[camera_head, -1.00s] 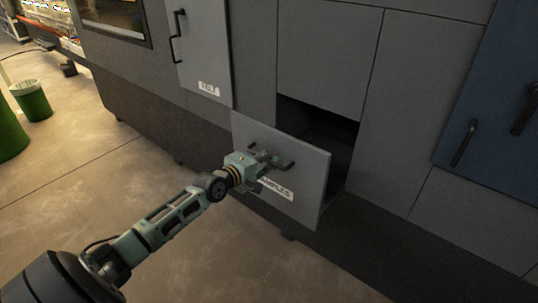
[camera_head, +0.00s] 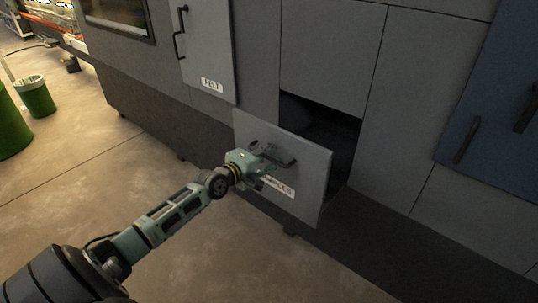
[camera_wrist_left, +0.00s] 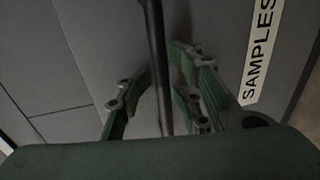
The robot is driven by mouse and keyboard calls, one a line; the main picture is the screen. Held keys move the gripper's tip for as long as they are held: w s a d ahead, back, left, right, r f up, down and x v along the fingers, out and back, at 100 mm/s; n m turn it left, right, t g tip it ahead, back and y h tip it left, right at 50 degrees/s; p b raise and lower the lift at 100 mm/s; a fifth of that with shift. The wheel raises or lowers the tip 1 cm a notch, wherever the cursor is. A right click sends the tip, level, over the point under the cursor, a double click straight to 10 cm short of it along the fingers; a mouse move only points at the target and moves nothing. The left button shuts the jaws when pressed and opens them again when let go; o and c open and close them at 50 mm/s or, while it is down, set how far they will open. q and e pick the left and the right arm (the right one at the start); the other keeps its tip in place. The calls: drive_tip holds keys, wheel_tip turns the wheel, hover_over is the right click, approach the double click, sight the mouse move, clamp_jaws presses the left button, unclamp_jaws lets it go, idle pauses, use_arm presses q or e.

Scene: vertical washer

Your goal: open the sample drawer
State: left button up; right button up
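The sample drawer (camera_head: 300,165) stands pulled out from the grey machine, with a dark opening behind its front panel. Its front carries a white label, partly covered by my gripper in the head view; in the left wrist view the label (camera_wrist_left: 262,50) reads SAMPLES. My left gripper (camera_head: 264,160) is at the drawer's black handle (camera_head: 287,164). In the left wrist view the handle (camera_wrist_left: 155,40) runs between the two fingers (camera_wrist_left: 165,75), whose tips come in close on both sides of it, so the gripper looks shut on it. My right gripper is not in view.
A grey door (camera_head: 208,50) with a black handle is at the upper left of the drawer. A blue door (camera_head: 490,110) is at the right. A green bin (camera_head: 35,95) stands far left. The floor (camera_head: 110,190) in front is clear.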

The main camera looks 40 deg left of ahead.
use_arm(q)
drive_tip(key=shift+s, duration=0.65)
drive_tip(key=v, duration=1)
drive_tip(key=shift+s+r, duration=0.15)
drive_tip(key=shift+s, duration=0.2)
drive_tip(key=shift+a, duration=0.15)
drive_tip(key=s+a+f+m+g+y, duration=0.1)
drive_tip(key=s+a+f+m+g, duration=0.15)
drive_tip(key=f, duration=0.85)
drive_tip(key=s+a+f+m+g+y, duration=0.15)
drive_tip(key=s+f, duration=0.25)
drive_tip(key=f, duration=0.7)
drive_tip(key=s+d+f+m+g, duration=0.2)
drive_tip(key=s+f, duration=0.3)
drive_tip(key=f, duration=0.3)
drive_tip(key=s+d+f+m+g, duration=0.1)
drive_tip(key=s+d+f+g, duration=0.1)
drive_tip(key=s+f, duration=0.45)
drive_tip(key=s+d+f+m+g, duration=0.3)
drive_tip(key=s+d+f+m, duration=0.3)
drive_tip(key=s+d+f, duration=0.4)
drive_tip(key=s+d+f+m+g+h, duration=0.1)
drive_tip(key=s+d+f+m+g, duration=0.2)
drive_tip(key=s, duration=1.4)
drive_tip(key=d+f+m, duration=0.3)
drive_tip(key=d+f, duration=0.4)
drive_tip(key=shift+d+f+m+g, duration=0.2)
drive_tip(key=shift+d+m+g, duration=0.1)
drive_tip(key=shift+m, duration=0.1)
